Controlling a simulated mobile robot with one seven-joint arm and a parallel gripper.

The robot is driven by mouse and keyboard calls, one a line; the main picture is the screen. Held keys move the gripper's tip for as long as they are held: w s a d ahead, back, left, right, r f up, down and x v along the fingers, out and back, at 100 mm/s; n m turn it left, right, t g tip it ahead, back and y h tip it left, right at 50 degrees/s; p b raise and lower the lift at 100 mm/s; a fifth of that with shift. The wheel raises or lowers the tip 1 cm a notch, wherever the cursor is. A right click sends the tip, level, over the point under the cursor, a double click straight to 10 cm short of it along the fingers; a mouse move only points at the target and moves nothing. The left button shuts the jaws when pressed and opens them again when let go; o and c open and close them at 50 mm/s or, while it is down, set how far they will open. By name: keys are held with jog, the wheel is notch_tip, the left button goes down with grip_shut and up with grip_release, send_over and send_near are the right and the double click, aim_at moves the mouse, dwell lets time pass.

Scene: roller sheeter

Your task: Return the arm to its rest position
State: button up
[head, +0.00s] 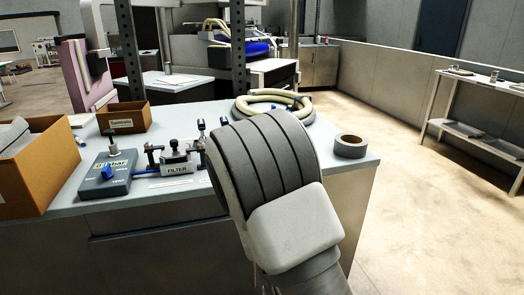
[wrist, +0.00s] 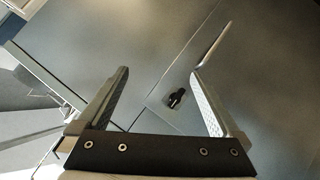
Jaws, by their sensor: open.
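My gripper (wrist: 160,88) shows in the wrist view with its two fingers spread apart and nothing between them. It is above a grey surface. A small black object (wrist: 177,98) lies on that surface, seen between the fingers and nearer the right one; I cannot tell what it is. In the head view my arm rises in the middle, in front of the workbench (head: 210,200), and hides part of the bench top. My gripper does not show in the head view.
On the bench are an orange-brown bin (head: 40,170), a smaller brown box (head: 123,118), a blue-grey device (head: 108,178), a filter unit (head: 177,162), a coiled hose (head: 272,104) and a tape roll (head: 350,146). The floor (head: 420,220) to the right is open, up to a side table (head: 490,90).

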jog(key=s+d+r+m+g+y, duration=0.1)
jog(key=s+r+m+g+y, duration=0.3)
jog(key=r, duration=1)
jog(key=s+d+r+m+g+h, duration=0.1)
jog(key=s+d+r, duration=0.35)
jog(key=s, duration=0.45)
jog(key=s+d+r+m+g+h, duration=0.1)
jog(key=s+d+r+m+h, duration=0.15)
jog(key=s+r, duration=0.45)
notch_tip(320, 180, up, 15)
jog(key=s+p, duration=0.1)
jog(key=p, duration=1.4)
jog(key=shift+s+f+n+y+p, duration=0.2)
jog(key=shift+n+y+p, duration=0.1)
jog(key=shift+n+y, duration=0.05)
jog(key=shift+d, duration=0.1)
